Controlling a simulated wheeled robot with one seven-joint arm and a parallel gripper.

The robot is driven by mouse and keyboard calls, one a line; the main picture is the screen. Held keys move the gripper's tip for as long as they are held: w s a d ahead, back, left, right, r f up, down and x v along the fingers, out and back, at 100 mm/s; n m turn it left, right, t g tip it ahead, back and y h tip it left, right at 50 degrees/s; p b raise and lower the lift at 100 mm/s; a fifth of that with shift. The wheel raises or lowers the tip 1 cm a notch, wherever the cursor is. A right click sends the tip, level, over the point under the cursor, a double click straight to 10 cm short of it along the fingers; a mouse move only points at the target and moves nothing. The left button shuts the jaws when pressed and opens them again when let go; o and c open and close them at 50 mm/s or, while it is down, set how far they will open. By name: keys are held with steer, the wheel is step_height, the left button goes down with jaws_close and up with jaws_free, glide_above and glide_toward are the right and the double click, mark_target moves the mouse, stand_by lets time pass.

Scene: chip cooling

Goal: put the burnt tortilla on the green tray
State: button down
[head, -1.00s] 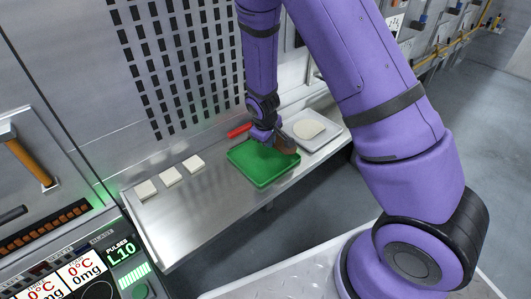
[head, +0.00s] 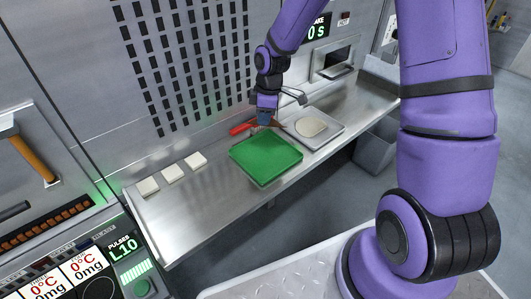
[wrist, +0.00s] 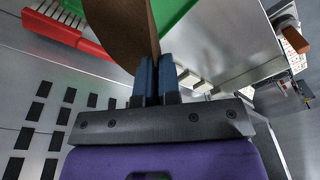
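The burnt tortilla is a dark brown sheet (wrist: 125,32) seen in the wrist view between my blue fingertips. My gripper (wrist: 154,68) is shut on its edge. In the head view my gripper (head: 264,121) is at the back edge of the green tray, with a little of the brown tortilla (head: 277,123) showing beside it. The green tray (head: 265,158) lies on the steel shelf and looks empty. Part of it also shows in the wrist view (wrist: 178,12), behind the tortilla. I cannot tell whether the tortilla touches the tray.
A grey tray (head: 334,130) with a pale tortilla (head: 311,126) lies right of the green tray. A red-handled brush-like tool (head: 241,128) lies behind it by the wall. Several pale square pieces (head: 172,174) lie to the left. The shelf's front left (head: 195,215) is bare.

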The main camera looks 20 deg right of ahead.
steer(key=shift+f, duration=4.95)
steer(key=c, duration=1.5)
jaws_free()
steer(key=shift+r, duration=0.1)
steer(key=shift+s+a+r, duration=0.55)
steer(key=shift+s+r, duration=0.3)
steer(key=shift+s, duration=0.05)
steer(key=shift+s+a+r, duration=0.5)
steer(key=shift+s+r, duration=0.3)
steer(key=shift+s, duration=0.05)
steer(key=shift+s+a+r, duration=0.55)
steer(key=shift+s+r, duration=0.3)
steer(key=shift+s, duration=0.05)
steer(key=r, duration=0.2)
steer(key=s+r, duration=0.1)
steer(key=r, duration=0.2)
steer(key=s+a+r, duration=0.1)
steer(key=r, duration=0.2)
steer(key=shift+a, duration=0.1)
